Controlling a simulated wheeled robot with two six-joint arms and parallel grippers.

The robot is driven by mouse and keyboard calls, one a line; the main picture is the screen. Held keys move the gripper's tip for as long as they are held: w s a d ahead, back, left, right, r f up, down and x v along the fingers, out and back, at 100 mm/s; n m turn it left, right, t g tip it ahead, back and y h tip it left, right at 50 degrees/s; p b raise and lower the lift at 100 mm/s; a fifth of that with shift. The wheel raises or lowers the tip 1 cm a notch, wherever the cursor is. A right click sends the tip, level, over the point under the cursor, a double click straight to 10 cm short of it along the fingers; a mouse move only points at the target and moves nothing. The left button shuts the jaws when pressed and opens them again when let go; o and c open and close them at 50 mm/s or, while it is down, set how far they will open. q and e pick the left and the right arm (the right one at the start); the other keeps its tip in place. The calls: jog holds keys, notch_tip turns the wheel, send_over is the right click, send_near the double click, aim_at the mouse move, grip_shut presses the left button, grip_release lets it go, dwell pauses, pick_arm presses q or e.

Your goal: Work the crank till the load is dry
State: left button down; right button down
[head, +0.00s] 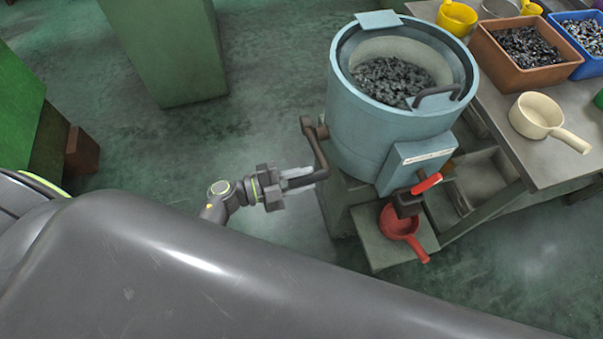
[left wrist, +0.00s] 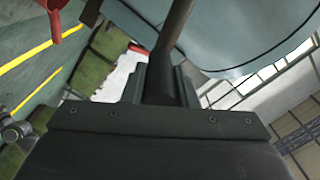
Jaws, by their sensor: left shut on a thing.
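A light blue drum machine (head: 375,132) stands right of centre in the head view, its top open on a load of dark metal pieces (head: 392,80). A dark crank (head: 316,145) is on its left side, its arm angled down toward my left gripper (head: 312,175). My left gripper is shut on the crank's handle. In the left wrist view the dark crank bar (left wrist: 176,40) runs up from between the jaws, with the drum (left wrist: 235,35) behind it. The grip itself is mostly hidden by the fingers. My right gripper is not in view.
A red lever (head: 427,184) is on the drum's front, above a red scoop (head: 399,222) on a low ledge. A table at the right holds an orange-brown bin (head: 520,78), a blue bin (head: 580,62) and a cream scoop (head: 537,116).

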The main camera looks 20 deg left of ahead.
pick_arm(q)
jog(key=shift+s+f, duration=0.1)
jog(key=shift+f, duration=0.05)
jog(key=c, duration=1.1)
grip_release()
jog(key=b+v, duration=0.2)
jog(key=v, duration=1.5)
jog(key=shift+s+a+b, duration=0.15)
jog(key=shift+b, duration=0.25)
